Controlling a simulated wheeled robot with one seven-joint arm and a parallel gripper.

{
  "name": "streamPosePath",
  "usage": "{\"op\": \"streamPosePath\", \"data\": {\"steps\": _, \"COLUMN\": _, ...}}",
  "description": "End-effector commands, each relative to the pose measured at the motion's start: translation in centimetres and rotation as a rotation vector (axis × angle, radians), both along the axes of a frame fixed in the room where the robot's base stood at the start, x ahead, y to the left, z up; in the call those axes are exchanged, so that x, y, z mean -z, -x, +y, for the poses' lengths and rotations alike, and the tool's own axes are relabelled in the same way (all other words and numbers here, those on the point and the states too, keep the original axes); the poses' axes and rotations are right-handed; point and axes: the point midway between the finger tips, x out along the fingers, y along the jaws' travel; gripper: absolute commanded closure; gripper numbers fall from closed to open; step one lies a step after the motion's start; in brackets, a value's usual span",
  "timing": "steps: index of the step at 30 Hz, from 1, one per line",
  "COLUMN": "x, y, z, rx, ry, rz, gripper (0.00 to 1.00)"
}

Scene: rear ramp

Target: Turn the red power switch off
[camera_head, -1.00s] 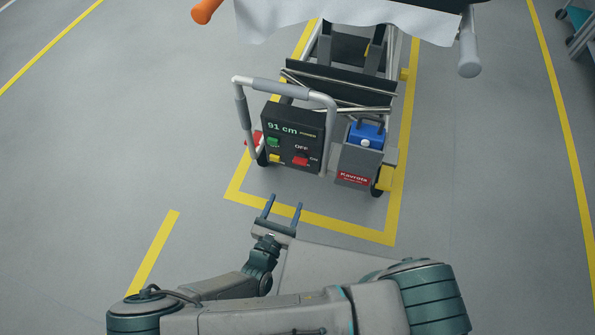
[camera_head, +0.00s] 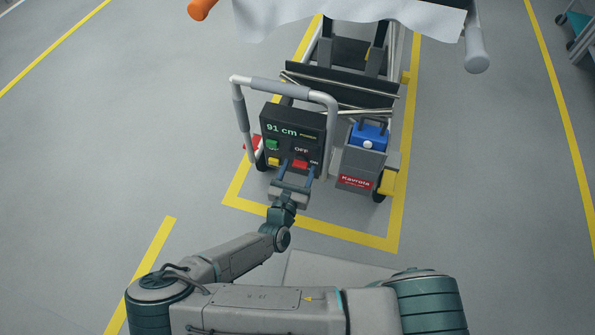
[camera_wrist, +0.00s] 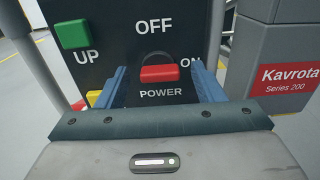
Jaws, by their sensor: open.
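The red power switch (camera_head: 300,164) sits low on the right of the black control panel (camera_head: 291,121), which reads "91 cm". In the wrist view the red switch (camera_wrist: 160,74) is a rocker or lever between the labels OFF above, ON at its right and POWER below. My gripper (camera_head: 296,172) is in front of the panel, fingers pointing at it. In the wrist view its two blue fingers (camera_wrist: 160,85) are apart, one on each side of the switch, with nothing held. I cannot tell whether the fingertips touch the panel.
A green UP button (camera_wrist: 74,34) and a yellow button (camera_head: 273,161) lie left of the switch. A grey tubular handle (camera_head: 288,90) frames the panel. A grey box labelled Kavrota (camera_head: 357,181) with a blue unit (camera_head: 368,136) stands at right.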

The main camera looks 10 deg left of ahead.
Motion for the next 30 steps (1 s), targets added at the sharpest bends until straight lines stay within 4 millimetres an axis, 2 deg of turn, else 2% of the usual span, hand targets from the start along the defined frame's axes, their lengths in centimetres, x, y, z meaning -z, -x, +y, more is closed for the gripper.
{"op": "streamPosePath", "data": {"steps": 8, "x": -0.04, "y": -0.17, "z": 0.01, "rx": -0.001, "ry": 0.0, "rz": 0.0, "gripper": 0.38}}
{"op": "streamPosePath", "data": {"steps": 13, "x": -0.03, "y": -0.15, "z": 0.01, "rx": -0.001, "ry": 0.0, "rz": 0.0, "gripper": 0.83}}
{"op": "streamPosePath", "data": {"steps": 23, "x": -0.19, "y": -0.14, "z": 0.0, "rx": 0.0, "ry": 0.027, "rz": 0.002, "gripper": 0.83}}
{"op": "streamPosePath", "data": {"steps": 30, "x": -0.51, "y": -0.18, "z": 0.04, "rx": 0.0, "ry": 0.146, "rz": 0.013, "gripper": 0.83}}
